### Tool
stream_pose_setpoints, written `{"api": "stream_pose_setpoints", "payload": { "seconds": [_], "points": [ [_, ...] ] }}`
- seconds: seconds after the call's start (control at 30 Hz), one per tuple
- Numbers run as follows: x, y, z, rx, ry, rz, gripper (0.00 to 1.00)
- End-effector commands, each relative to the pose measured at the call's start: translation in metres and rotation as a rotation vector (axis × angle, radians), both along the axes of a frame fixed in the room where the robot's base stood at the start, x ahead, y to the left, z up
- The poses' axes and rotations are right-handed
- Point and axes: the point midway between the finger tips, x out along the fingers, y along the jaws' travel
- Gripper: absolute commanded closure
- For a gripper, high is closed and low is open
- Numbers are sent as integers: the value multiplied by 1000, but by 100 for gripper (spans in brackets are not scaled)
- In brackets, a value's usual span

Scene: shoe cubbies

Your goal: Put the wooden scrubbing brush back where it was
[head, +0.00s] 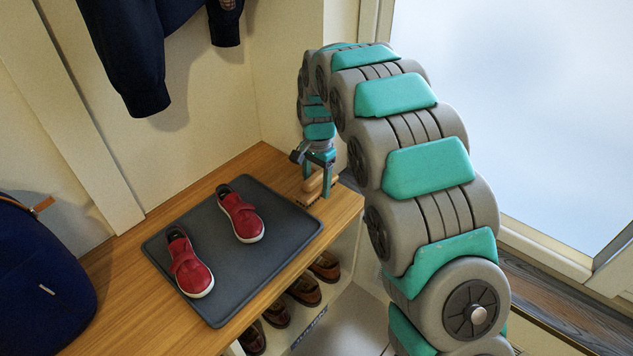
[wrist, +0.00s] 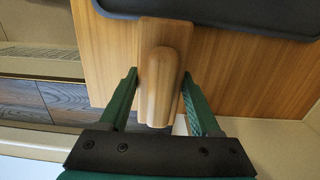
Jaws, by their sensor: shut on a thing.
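The wooden scrubbing brush (head: 314,184) is at the right end of the wooden bench top (head: 275,163), beside the dark tray. My gripper (head: 318,178) points down over it with its fingers around the brush. In the wrist view the brush (wrist: 160,75) has a rounded wooden handle on a flat wooden block, and it lies between my two fingers (wrist: 160,98). My gripper is shut on it. The brush is at or very near the bench top; I cannot tell whether it touches the wood.
A dark grey tray (head: 211,270) on the bench holds two red shoes, one at the left (head: 188,262) and one at the right (head: 240,214). Brown shoes (head: 304,290) sit in cubbies below. A navy bag (head: 40,280) stands at left; a dark garment (head: 125,50) hangs above.

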Motion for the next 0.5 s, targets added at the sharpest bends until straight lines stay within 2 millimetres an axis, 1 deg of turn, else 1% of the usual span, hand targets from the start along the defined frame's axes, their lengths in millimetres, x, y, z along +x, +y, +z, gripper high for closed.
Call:
{"api": "stream_pose_setpoints", "payload": {
  "seconds": [0.07,0.1,0.33,0.5],
  "points": [
    [0,0,0,0,0,0,100],
    [0,0,0,0,0,0,33],
    [0,0,0,0,0,0,7],
    [0,0,0,-1,1,0,6]
  ]
}}
